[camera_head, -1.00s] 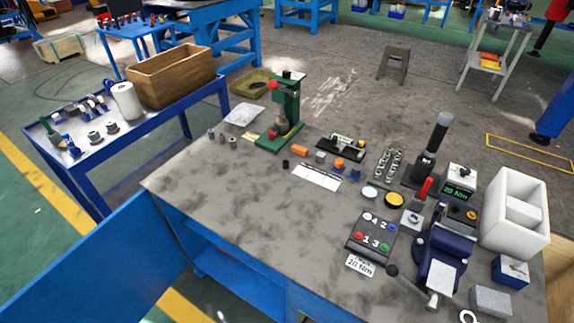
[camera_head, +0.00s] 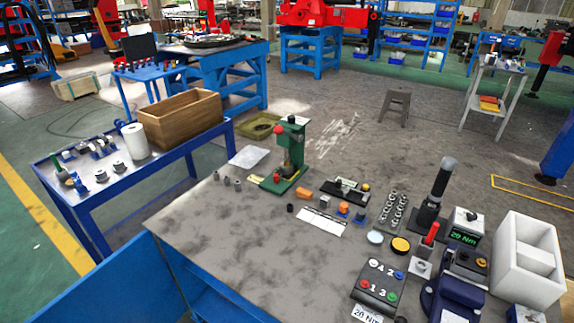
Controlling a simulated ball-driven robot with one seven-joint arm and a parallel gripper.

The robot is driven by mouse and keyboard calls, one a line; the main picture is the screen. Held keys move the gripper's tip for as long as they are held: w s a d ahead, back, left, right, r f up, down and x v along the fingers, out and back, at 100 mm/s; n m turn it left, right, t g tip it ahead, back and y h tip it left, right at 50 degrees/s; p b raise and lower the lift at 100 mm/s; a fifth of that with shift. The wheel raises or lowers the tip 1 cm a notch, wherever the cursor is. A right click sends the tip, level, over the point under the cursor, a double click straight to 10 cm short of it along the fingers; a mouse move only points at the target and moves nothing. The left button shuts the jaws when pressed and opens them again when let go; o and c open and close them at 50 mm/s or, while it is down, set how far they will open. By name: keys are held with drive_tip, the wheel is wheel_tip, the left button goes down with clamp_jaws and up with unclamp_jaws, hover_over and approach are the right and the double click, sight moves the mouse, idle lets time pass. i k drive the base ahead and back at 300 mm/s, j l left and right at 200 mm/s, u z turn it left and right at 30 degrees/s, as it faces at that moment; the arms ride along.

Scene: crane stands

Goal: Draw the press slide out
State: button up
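A green press (camera_head: 297,152) stands upright at the back edge of the grey workbench (camera_head: 225,235), left of the picture's middle. It has a red knob on its upper left and a green base plate on the bench. A small red part sits low at the front of the press. A slide cannot be told apart from the base at this size. A black fixture (camera_head: 345,191) with a yellow-tipped part lies just right of the press. My gripper is not in view.
Small orange, black and grey parts and a white strip (camera_head: 320,220) lie in front of the press. A numbered button box (camera_head: 379,283), a blue vise (camera_head: 455,300) and a white block (camera_head: 527,258) crowd the right. The bench's left front is clear.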

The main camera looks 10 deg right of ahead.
sight(285, 171)
drive_tip(key=i+j, duration=0.3)
drive_tip(key=j, duration=0.15)
drive_tip(key=i+j, duration=0.35)
drive_tip(key=i+j+z, duration=0.2)
drive_tip(key=i+j, duration=0.2)
drive_tip(key=j, duration=0.25)
drive_tip(key=i+j, duration=0.2)
drive_tip(key=j, duration=0.15)
drive_tip(key=i+j+z, duration=0.15)
drive_tip(key=j, duration=0.2)
drive_tip(key=i+j+z, duration=0.1)
drive_tip(key=j, duration=0.3)
drive_tip(key=i+z, duration=0.1)
drive_tip(key=z, duration=1.05)
drive_tip(key=i+l, duration=0.1)
drive_tip(key=i, duration=0.4)
